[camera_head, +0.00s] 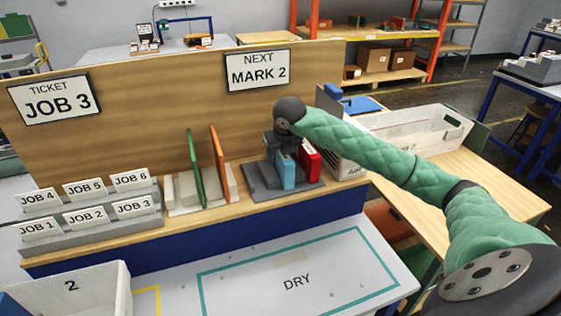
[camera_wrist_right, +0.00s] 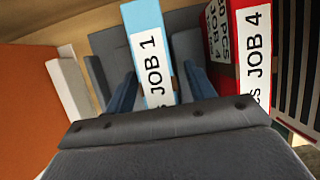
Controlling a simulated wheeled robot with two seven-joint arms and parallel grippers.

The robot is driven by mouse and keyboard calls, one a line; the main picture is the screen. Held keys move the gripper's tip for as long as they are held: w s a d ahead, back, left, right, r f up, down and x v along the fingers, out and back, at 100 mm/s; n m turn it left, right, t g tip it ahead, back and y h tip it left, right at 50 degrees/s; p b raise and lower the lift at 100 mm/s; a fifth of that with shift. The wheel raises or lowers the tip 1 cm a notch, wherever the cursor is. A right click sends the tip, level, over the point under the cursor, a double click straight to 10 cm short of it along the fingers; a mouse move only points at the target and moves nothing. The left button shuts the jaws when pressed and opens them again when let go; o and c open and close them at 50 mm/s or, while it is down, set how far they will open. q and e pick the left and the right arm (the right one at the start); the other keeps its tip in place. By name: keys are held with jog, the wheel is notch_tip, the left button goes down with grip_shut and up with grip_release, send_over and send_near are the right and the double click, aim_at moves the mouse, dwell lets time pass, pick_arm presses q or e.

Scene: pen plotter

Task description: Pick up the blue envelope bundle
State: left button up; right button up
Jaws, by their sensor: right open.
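The light blue envelope bundle (camera_head: 287,173) stands upright in a dark grey holder (camera_head: 259,178) on the wooden shelf. In the right wrist view the blue bundle (camera_wrist_right: 147,40) carries a white label reading JOB 1. My right gripper (camera_head: 285,150) is over the holder from above. In the wrist view its fingers (camera_wrist_right: 160,92) are open, one on each side of the blue bundle; I cannot tell whether they touch it. A red bundle (camera_head: 309,159) stands just to the right, labelled JOB 4 in the wrist view (camera_wrist_right: 253,55). My left gripper is not in view.
A green divider (camera_head: 196,168) and an orange divider (camera_head: 219,163) stand left of the holder. The wooden back board (camera_head: 150,100) rises behind. The white DRY area (camera_head: 297,282) in front is clear.

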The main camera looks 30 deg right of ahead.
jog(key=shift+f+b, duration=0.2)
jog(key=shift+b, duration=0.35)
dwell(0.7)
jog(key=shift+c, duration=0.4)
jog(key=c, duration=1.1)
